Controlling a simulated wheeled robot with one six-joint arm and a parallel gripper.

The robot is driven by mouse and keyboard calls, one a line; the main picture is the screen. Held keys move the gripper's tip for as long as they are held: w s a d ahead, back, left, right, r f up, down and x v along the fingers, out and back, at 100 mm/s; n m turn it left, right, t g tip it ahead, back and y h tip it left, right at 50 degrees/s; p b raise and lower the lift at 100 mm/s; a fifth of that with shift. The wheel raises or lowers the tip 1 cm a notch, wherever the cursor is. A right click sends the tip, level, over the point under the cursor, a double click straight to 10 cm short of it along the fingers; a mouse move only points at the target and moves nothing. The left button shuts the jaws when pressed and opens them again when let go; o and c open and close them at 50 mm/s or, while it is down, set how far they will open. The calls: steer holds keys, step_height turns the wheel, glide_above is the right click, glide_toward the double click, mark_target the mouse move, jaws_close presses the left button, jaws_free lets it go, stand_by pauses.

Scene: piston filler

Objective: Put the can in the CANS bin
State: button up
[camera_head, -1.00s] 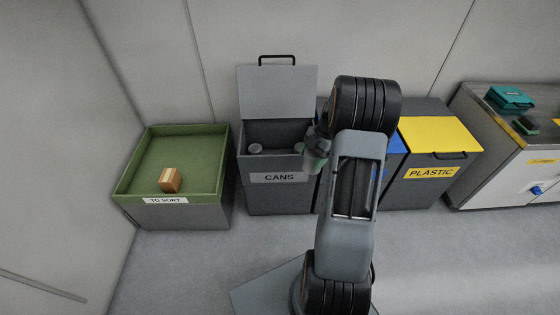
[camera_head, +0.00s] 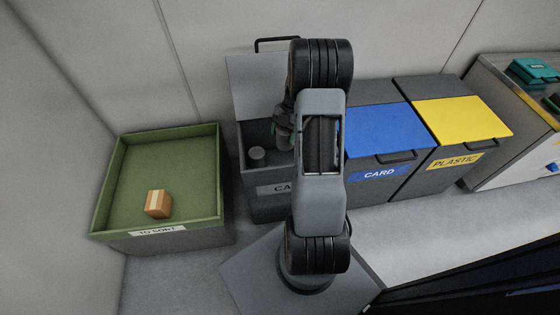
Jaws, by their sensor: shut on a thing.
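The CANS bin (camera_head: 262,208) is a dark grey box with its grey lid (camera_head: 258,85) raised at the back. My gripper (camera_head: 284,138) is over the bin's opening, right of that can and largely hidden by my arm. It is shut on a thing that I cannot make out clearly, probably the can. My arm covers the right part of the bin and of its label.
The green TO SORT tray (camera_head: 212,190) stands left of the bin with a brown box (camera_head: 158,204) in it. The closed blue CARD bin (camera_head: 385,130) and yellow PLASTIC bin (camera_head: 462,118) stand to the right. A counter (camera_head: 520,135) is at far right.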

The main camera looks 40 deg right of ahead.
step_height(320, 180, down, 17)
steer(key=b, duration=0.6)
steer(key=shift+d+r, duration=0.1)
steer(key=shift+f, duration=0.2)
steer(key=o, duration=1)
